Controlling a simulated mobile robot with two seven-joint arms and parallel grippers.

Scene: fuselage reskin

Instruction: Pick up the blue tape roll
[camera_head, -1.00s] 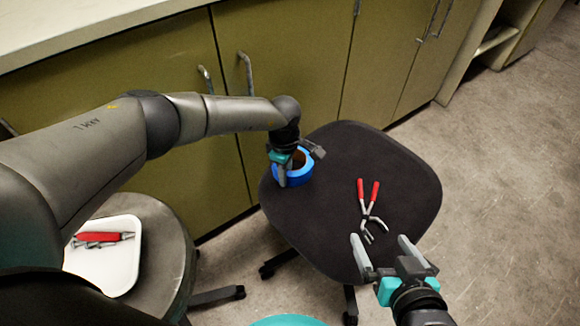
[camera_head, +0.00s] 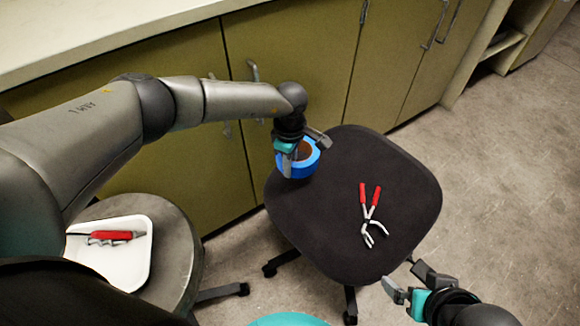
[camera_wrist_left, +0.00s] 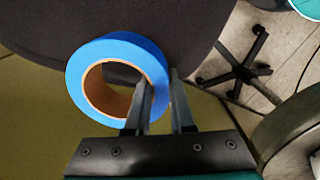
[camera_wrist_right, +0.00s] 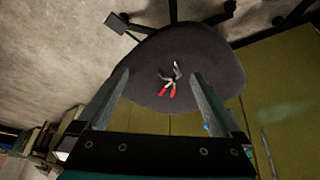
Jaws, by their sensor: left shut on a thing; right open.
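The blue tape roll (camera_head: 297,163) has a brown core and is at the left edge of the black chair seat in the head view. My left gripper (camera_head: 302,153) is shut on the wall of the roll, with one finger inside the ring. The left wrist view shows the tape roll (camera_wrist_left: 152,62) pinched between the fingers (camera_wrist_left: 160,105). The roll looks raised a little above the seat. My right gripper (camera_head: 408,278) is open and empty beyond the seat's front right edge; its fingers (camera_wrist_right: 160,85) also show spread apart in the right wrist view.
Red-handled pliers (camera_head: 369,214) lie on the chair seat (camera_head: 330,240). A white tray (camera_head: 125,262) with a red-handled tool (camera_head: 112,236) rests on a round stool (camera_head: 178,245) at left. Green cabinets (camera_head: 290,60) stand behind the chair. The floor at right is clear.

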